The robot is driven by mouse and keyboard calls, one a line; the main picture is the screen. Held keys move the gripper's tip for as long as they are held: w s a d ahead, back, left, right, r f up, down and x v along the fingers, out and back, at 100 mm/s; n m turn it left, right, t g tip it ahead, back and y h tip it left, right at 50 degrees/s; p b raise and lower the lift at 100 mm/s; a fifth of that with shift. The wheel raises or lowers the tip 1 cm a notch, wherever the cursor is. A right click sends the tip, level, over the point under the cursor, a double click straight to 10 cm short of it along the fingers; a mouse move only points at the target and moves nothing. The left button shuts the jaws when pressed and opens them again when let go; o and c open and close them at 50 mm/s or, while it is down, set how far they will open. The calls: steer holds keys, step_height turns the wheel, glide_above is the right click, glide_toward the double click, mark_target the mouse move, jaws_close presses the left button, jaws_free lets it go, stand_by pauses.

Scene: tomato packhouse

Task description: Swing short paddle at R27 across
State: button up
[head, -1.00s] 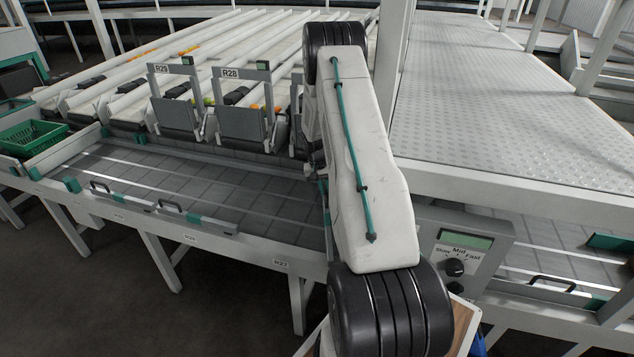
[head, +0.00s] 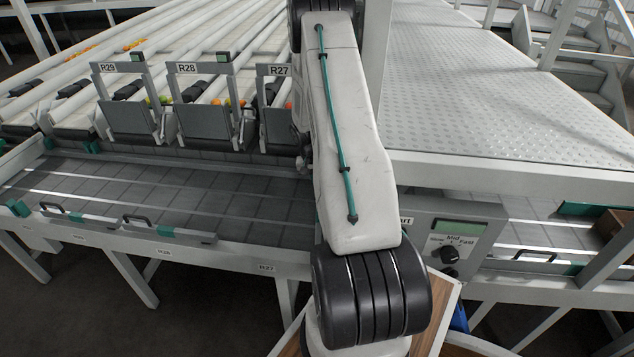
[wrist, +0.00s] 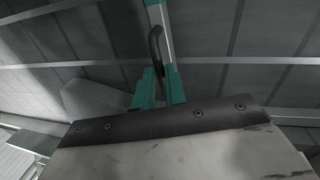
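The R27 gate (head: 275,125), a grey flap under a sign frame, stands partly behind my arm in the head view. The R27 label (head: 267,268) is on the belt's front rail. The paddle there is hidden behind my arm in the head view. A scratched grey panel (wrist: 190,155) with a dark bolted strip fills the bottom.
Paddles with black handles lie along the front rail near R29 (head: 52,207) and R28 (head: 137,219). The R28 gate (head: 205,120) stands left of R27. A speed control box (head: 450,240) and a dimpled metal deck (head: 480,100) are at the right.

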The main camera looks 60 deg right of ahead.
steer(key=o, duration=0.3)
step_height(320, 180, up, 8)
steer(key=w, duration=0.1)
steer(key=shift+w+a+f, duration=0.15)
steer(key=shift+a, duration=0.3)
